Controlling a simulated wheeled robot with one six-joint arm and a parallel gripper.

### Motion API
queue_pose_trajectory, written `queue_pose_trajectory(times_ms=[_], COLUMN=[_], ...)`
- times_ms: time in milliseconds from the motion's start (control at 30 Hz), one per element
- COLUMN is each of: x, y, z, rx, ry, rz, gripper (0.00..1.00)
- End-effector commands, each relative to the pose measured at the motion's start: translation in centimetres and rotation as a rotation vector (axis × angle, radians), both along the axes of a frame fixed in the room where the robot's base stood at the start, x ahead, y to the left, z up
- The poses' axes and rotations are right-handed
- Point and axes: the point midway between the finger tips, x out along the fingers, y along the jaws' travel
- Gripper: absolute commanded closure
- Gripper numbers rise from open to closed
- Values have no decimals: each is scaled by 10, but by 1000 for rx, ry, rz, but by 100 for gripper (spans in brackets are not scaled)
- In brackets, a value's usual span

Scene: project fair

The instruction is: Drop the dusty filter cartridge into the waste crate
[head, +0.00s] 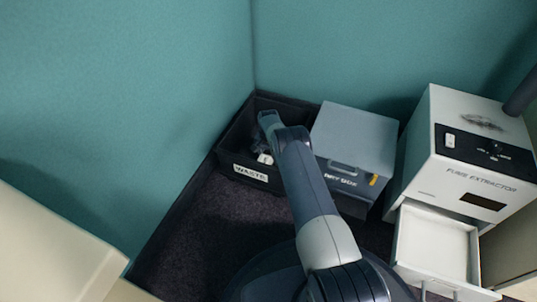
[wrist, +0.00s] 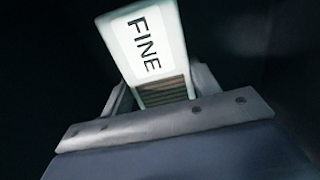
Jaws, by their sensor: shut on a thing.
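My gripper (wrist: 158,88) is shut on a filter cartridge (wrist: 145,40) with a white face marked FINE and grey-brown pleats below. The cartridge sits tilted between the fingers. In the head view my arm reaches over the black waste crate (head: 236,152), labelled WASTE, in the back corner. A small white patch of the cartridge (head: 265,158) shows within the crate's outline, beside my wrist. My arm hides most of my gripper and part of the crate's inside. I cannot tell how high the cartridge is above the crate floor.
A grey dry box (head: 352,135) stands right beside the crate. The white fume extractor (head: 478,150) is at the right, with its empty drawer (head: 436,243) pulled out. Teal walls close in behind and left. Dark floor in front of the crate is clear.

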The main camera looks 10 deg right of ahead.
Motion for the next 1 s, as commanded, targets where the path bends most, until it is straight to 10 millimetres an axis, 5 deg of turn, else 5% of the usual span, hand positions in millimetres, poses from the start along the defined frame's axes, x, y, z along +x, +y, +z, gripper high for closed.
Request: queue_pose_trajectory(times_ms=[300, 333, 600, 1000], x=[0, 0, 0, 1], y=[0, 0, 0, 0], z=[-7, -7, -7, 3], rx=[0, 0, 0, 0], ry=[-1, 0, 0, -1], rz=[0, 0, 0, 0], gripper=[68, 41, 20, 20])
